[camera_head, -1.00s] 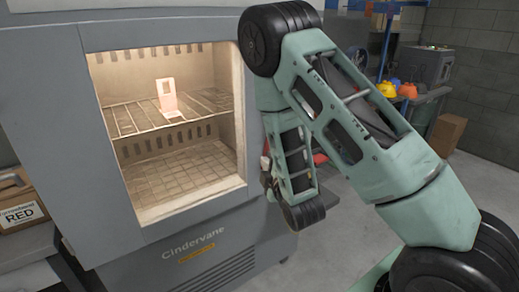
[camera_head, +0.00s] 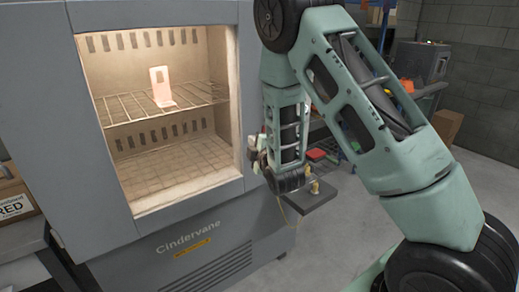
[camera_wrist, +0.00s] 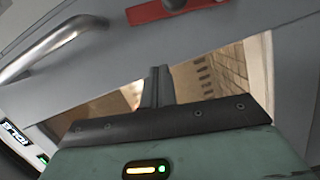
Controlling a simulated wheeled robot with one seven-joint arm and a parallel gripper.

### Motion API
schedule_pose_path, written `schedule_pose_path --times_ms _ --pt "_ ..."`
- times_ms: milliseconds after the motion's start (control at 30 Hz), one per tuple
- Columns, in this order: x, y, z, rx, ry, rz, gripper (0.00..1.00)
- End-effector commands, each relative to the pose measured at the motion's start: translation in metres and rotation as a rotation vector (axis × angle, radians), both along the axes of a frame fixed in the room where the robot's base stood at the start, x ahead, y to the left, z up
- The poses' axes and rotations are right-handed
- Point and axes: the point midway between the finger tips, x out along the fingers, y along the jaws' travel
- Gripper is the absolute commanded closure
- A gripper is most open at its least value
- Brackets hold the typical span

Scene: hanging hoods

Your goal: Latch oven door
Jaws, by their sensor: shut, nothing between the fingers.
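The oven (camera_head: 190,262) stands at left in the head view, its lit inside showing through a large grey-framed opening. The grey front frame (camera_head: 108,175) looks like the door around a window; I cannot tell whether it is fully closed. In the wrist view a curved metal handle (camera_wrist: 45,47) is on a grey panel, and a red plate (camera_wrist: 150,12) with a dark knob (camera_wrist: 174,4) is at the top edge. My gripper (camera_wrist: 157,72) is shut and empty, apart from handle and plate in the picture. In the head view my arm hides the fingers and the oven's right edge.
A wire shelf (camera_head: 125,107) inside the oven holds a small pale bracket (camera_head: 161,88). A box marked RED (camera_head: 15,207) is at far left. A dark platform with yellow pegs (camera_head: 313,187) is behind my wrist. Open floor (camera_head: 340,245) lies to the right.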

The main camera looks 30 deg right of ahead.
Motion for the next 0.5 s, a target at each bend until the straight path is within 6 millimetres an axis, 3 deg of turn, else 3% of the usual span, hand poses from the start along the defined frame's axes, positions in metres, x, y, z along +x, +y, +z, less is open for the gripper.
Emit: schedule_pose_path --times_ms 133,300,500 --pt "0.029 -0.006 0.002 0.0 -0.001 0.0 1.0" --pt "0.027 -0.033 -0.005 0.0 0.002 -0.003 1.0" --pt "0.028 -0.044 -0.008 0.0 0.0 0.0 1.0"
